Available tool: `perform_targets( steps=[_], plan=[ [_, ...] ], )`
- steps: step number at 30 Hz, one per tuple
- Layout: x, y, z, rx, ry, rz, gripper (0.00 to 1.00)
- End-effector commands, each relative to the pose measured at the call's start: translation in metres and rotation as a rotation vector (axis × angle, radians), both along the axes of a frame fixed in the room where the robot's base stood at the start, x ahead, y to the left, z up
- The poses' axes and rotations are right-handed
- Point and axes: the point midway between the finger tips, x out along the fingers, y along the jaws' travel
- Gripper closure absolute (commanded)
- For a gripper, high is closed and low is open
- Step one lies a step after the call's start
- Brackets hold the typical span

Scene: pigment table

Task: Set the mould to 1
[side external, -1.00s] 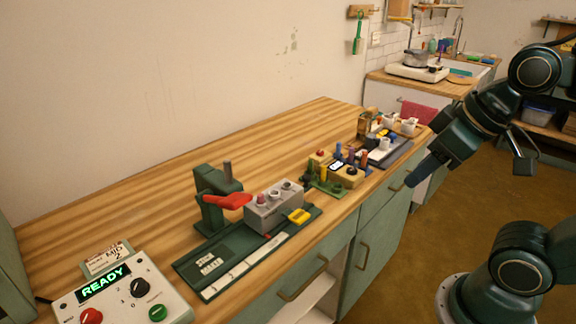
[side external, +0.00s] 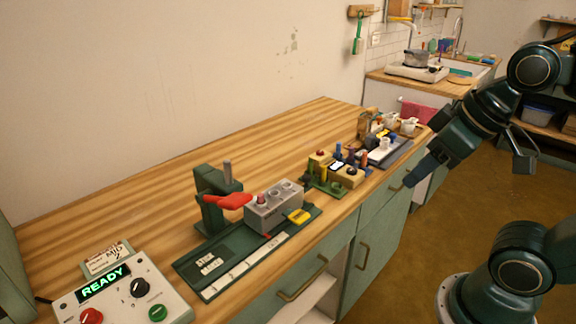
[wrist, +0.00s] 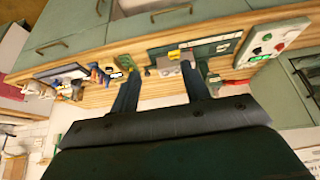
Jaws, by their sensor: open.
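The mould (side external: 275,213) is a grey block with several round wells in its top, one holding something reddish. It sits on a dark green rail base (side external: 225,262) with a white scale strip along its front and a yellow tab (side external: 299,216) beside the block. The scale marks are too small to read. My gripper (side external: 412,181) is at the right in the side view, well away from the mould and beyond the counter's front edge. In the wrist view my gripper (wrist: 161,68) is open and empty, its two fingers apart, with the mould far off beyond them.
A press with a red lever (side external: 228,201) stands behind the mould. A control box (side external: 125,295) reading READY, with knobs and buttons, is at the front left. Small coloured parts on a stand (side external: 335,175) and white cups (side external: 408,126) are to the right.

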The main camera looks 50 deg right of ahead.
Motion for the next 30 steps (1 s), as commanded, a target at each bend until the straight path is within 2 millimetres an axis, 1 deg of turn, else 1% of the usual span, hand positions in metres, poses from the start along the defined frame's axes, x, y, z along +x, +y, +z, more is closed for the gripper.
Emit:
perform_targets(
  steps=[5,8,11,16,22,30],
  plan=[
    [0.01,-0.001,0.006,-0.015,0.019,0.021,0.54],
    [0.021,-0.003,0.012,-0.031,0.039,0.047,0.54],
    [0.037,-0.005,0.019,-0.052,0.064,0.081,0.54],
    [0.069,-0.011,0.03,-0.088,0.114,0.151,0.54],
    [0.108,-0.02,0.036,-0.125,0.174,0.239,0.54],
    [0.163,-0.034,0.032,-0.162,0.254,0.361,0.54]
  ],
)
